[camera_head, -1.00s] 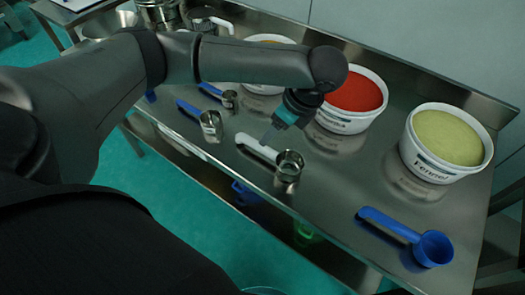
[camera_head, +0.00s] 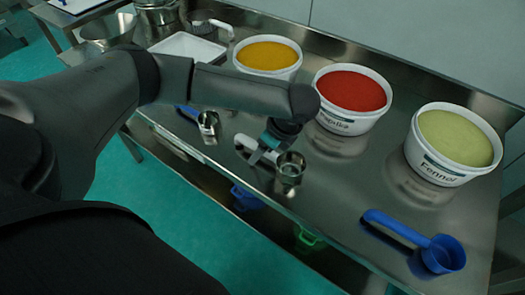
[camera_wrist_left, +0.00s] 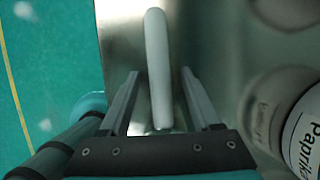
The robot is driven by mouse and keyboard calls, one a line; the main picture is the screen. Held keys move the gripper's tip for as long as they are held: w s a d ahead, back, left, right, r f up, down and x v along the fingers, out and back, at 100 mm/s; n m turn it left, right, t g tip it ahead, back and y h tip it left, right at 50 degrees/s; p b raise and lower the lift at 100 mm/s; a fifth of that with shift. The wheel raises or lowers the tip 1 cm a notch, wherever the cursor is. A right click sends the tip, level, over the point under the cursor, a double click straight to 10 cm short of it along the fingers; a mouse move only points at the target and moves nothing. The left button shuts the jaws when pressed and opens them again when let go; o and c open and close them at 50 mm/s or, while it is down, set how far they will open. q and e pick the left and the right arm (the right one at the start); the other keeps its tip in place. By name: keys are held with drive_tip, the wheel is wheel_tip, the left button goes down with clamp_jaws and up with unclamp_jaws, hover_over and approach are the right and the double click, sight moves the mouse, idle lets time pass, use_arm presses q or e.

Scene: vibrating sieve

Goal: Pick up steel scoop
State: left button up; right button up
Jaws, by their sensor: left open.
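A steel scoop (camera_head: 290,166) with a round metal cup and a pale handle lies on the steel table, near its front edge. Its pale handle (camera_wrist_left: 158,52) runs lengthwise between the two fingers in the left wrist view; the cup is mostly hidden there. My left gripper (camera_head: 259,157) is low over the handle, just left of the cup. In the left wrist view the gripper (camera_wrist_left: 160,76) is open, with one finger on each side of the handle and visible gaps. My right gripper is not in view.
Behind stand tubs of yellow powder (camera_head: 267,54), red paprika (camera_head: 345,124) and green fennel (camera_head: 438,168). A blue scoop (camera_head: 437,254) lies front right; another steel-cupped scoop (camera_head: 208,123) lies left. A white tray (camera_head: 188,47) is at back left.

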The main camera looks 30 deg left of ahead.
use_arm(q)
clamp_jaws()
idle(0.3)
drive_tip(key=shift+r, duration=0.15)
